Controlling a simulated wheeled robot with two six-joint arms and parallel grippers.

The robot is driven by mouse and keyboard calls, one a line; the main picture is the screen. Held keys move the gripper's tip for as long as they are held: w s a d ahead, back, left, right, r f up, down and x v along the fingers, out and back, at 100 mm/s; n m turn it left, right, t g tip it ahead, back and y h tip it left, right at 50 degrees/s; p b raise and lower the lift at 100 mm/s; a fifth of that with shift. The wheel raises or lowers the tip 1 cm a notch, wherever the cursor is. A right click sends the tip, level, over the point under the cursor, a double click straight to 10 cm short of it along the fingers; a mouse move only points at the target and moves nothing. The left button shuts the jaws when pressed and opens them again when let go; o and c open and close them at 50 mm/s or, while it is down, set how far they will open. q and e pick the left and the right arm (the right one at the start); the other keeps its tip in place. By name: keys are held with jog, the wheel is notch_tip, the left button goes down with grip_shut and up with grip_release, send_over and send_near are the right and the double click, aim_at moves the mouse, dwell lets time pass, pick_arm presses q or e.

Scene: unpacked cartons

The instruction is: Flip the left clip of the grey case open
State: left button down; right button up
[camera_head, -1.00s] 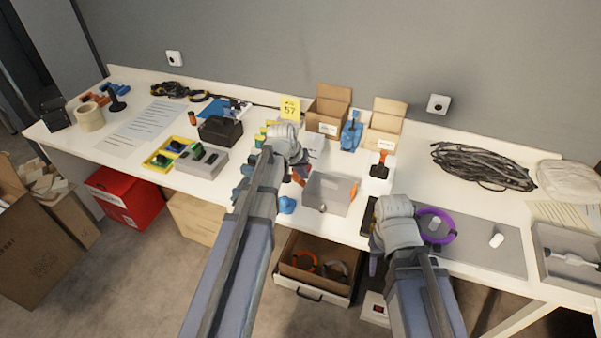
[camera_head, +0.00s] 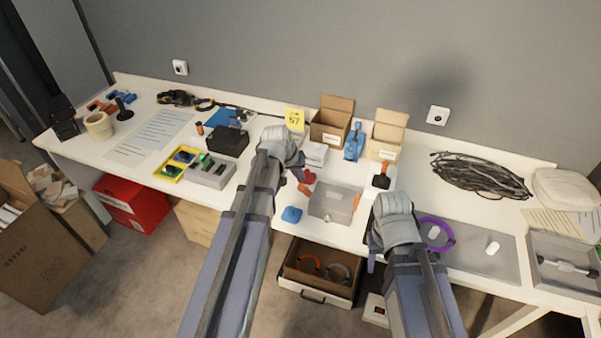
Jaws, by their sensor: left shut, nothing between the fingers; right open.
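The grey case (camera_head: 333,205) lies near the front edge of the table, in the middle of the head view. A small orange clip (camera_head: 356,202) shows at its right side. A small orange piece (camera_head: 305,189) shows at its left edge; I cannot tell whether this is the left clip or how it sits. My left gripper (camera_head: 296,166) is shut and empty, above and left of the case, its fingers partly hidden by my wrist. My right gripper (camera_head: 374,248) is open, right of the case near the table's front edge.
A blue piece (camera_head: 291,214) and a red piece (camera_head: 308,176) lie left of the case. Cartons (camera_head: 332,127) and a blue tool (camera_head: 354,141) stand behind it. A purple ring (camera_head: 436,234) lies right of my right gripper. An open drawer (camera_head: 318,296) sits below.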

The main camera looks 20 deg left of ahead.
pick_arm(q)
jog(key=shift+a+p+v, duration=0.25)
jog(key=shift+p+v, duration=0.35)
jog(key=shift+v, duration=0.65)
pick_arm(e)
jog(key=shift+s+a+r, duration=0.1)
jog(key=shift+a+r, duration=0.1)
jog(key=shift+r, duration=0.35)
jog(key=shift+a+r, duration=0.2)
jog(key=shift+r, duration=0.35)
